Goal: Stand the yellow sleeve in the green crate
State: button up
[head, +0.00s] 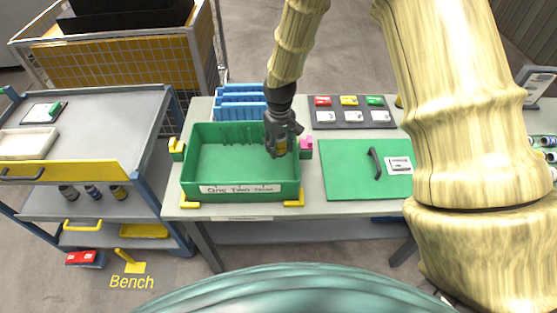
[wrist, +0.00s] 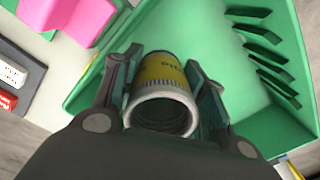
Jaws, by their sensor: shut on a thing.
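The yellow sleeve (wrist: 162,72) is a short hollow cylinder with a pale ridged ring at its near end. My gripper (wrist: 165,90) is shut on it, one finger on each side, in the wrist view. In the head view my gripper (head: 279,148) is over the right part of the green crate (head: 240,190), and the sleeve is hardly visible between the fingers. The crate's floor shows behind the sleeve in the wrist view. I cannot tell whether the sleeve touches the floor. The rest of the crate's floor looks empty.
Blue racks (head: 238,101) stand behind the crate. A pink block (head: 306,145) is at its right wall. A grey trolley (head: 85,125) stands to the left.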

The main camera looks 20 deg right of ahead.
aim_at(279, 139)
jog(key=shift+f+p, duration=1.5)
jog(key=shift+f, duration=3.05)
jog(key=shift+f, duration=0.2)
jog(key=o, duration=1)
jog(key=shift+r, duration=0.1)
jog(key=shift+w+r, duration=0.1)
jog(key=shift+r, duration=0.1)
jog(key=shift+r+b, duration=2.4)
jog(key=shift+r, duration=3.5)
